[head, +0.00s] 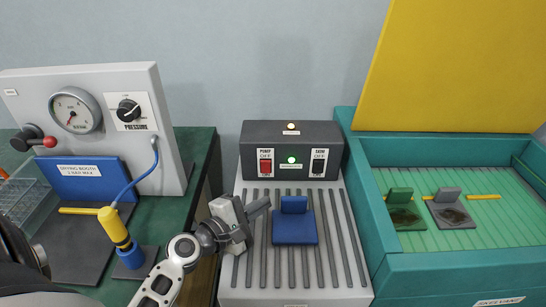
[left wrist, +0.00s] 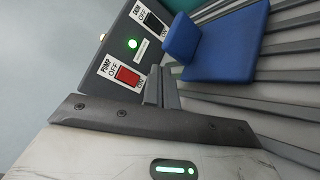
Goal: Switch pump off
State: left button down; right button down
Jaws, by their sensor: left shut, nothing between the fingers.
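The red pump switch (head: 265,167) is on the left of the dark control box (head: 291,138), under a "PUMP OFF" label. It also shows in the left wrist view (left wrist: 128,75), between "OFF" and "ON" markings; its rocker position is too small to tell. My left gripper (head: 262,204) is shut and empty. Its fingertips are a little below and in front of the pump switch, above the ribbed grey bench; in the left wrist view the fingers (left wrist: 160,86) point beside the switch. I cannot tell whether they touch it. My right gripper is not in view.
A black second switch (head: 318,163) sits right of a lit green lamp (head: 291,160). A blue holder (head: 294,228) stands on the ribbed bench (head: 339,270) close right of my gripper. A pressure panel (head: 165,130) stands left, a teal tank (head: 395,262) right.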

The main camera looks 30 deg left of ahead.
pick_arm(q)
jog(key=shift+s, duration=0.2)
jog(key=shift+w+a+r, duration=0.2)
jog(key=shift+w+a, duration=0.55)
jog(key=shift+w, duration=0.5)
jog(key=shift+w+a+r, duration=0.2)
jog(key=shift+w+a, duration=0.55)
jog(key=shift+w, duration=0.5)
jog(key=shift+w+a+r, duration=0.2)
jog(key=shift+w+a, duration=0.55)
jog(key=shift+w, duration=0.5)
jog(key=shift+w, duration=0.1)
jog(key=shift+w+a, duration=0.25)
jog(key=shift+w+a, duration=0.15)
jog(key=shift+w, duration=0.1)
jog(key=shift+s+d, duration=0.4)
jog(key=shift+s, duration=0.25)
jog(key=shift+s+d+f+p, duration=0.1)
jog(key=shift+s+d, duration=0.35)
jog(key=shift+s, duration=0.25)
jog(key=shift+s+d+f+p, duration=0.1)
jog(key=shift+s+d, duration=0.3)
jog(key=shift+s, duration=0.3)
jog(key=shift+s+d+f+p, duration=0.1)
jog(key=shift+s+d, duration=0.35)
jog(key=shift+s, duration=0.25)
